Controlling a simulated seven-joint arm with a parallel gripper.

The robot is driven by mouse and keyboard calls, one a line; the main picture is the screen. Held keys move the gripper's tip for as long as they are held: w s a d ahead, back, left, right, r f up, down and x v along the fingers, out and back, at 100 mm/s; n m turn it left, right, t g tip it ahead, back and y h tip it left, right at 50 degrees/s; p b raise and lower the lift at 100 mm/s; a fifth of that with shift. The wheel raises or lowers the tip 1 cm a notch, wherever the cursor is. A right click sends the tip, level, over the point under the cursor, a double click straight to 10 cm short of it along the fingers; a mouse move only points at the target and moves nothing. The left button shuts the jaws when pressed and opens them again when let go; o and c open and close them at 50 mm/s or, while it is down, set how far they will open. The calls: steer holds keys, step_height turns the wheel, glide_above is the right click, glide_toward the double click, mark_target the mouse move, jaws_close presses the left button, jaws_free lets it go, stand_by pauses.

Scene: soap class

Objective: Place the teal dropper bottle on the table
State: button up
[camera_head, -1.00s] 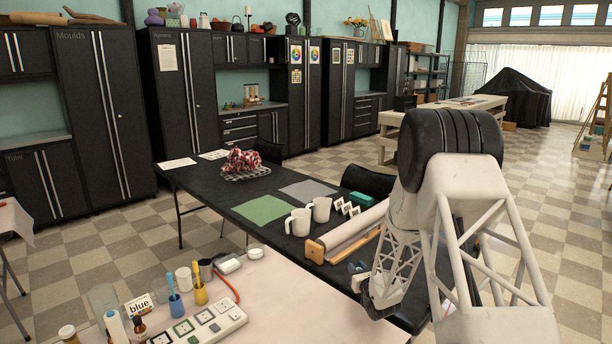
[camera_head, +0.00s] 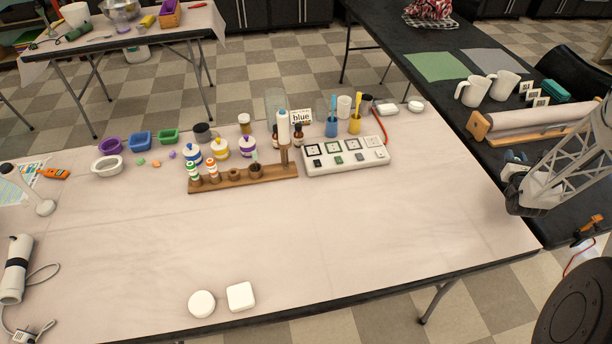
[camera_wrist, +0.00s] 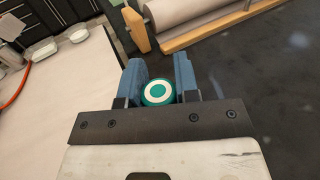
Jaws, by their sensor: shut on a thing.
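In the wrist view, my gripper (camera_wrist: 160,88) is shut on the teal dropper bottle (camera_wrist: 158,92). Only its round teal end with a white ring shows, between the two blue fingers; the rest of its body is hidden. In the head view, my gripper (camera_head: 516,157) is at the right, by the near end of the paper roll, over the black table's side. The bottle cannot be made out there. The pale-covered table (camera_head: 370,230) lies left of my gripper, with its edge between them.
The table's middle and right are clear. Mugs (camera_head: 473,91) and a paper roll (camera_head: 540,112) occupy the black table.

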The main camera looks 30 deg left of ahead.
steer(key=s+a+r+n+g+y, duration=0.1)
steer(key=s+a+n+g+y, duration=0.2)
steer(key=s+a, duration=0.75)
steer(key=s+a+n+g+y, duration=0.25)
steer(key=s+a+y, duration=0.2)
steer(key=a, duration=1.15)
steer(key=s+a+r+n+g+y, duration=0.1)
steer(key=s+a+n+g+y, duration=0.15)
steer(key=s+a, duration=0.85)
steer(key=s+a+n+g, duration=0.3)
steer(key=s+a, duration=0.4)
steer(key=s, duration=0.4)
steer(key=s+a+n+g+y, duration=0.1)
steer(key=s+a+g, duration=0.4)
steer(key=s, duration=0.7)
steer(key=s+a+r+n+g+y, duration=0.1)
steer(key=s+a+n+g, duration=0.3)
steer(key=s+a, duration=0.5)
steer(key=shift+s+n+g, duration=0.3)
steer(key=shift+s, duration=1.15)
steer(key=shift+w+a+r, duration=0.1)
steer(key=shift+a, duration=0.05)
steer(key=w+a, duration=0.3)
steer(key=a, duration=0.4)
steer(key=w+a+f, duration=0.1)
steer(key=w+a, duration=0.3)
steer(key=a, duration=0.3)
steer(key=shift+f, duration=0.25)
steer(key=shift+f, duration=0.1)
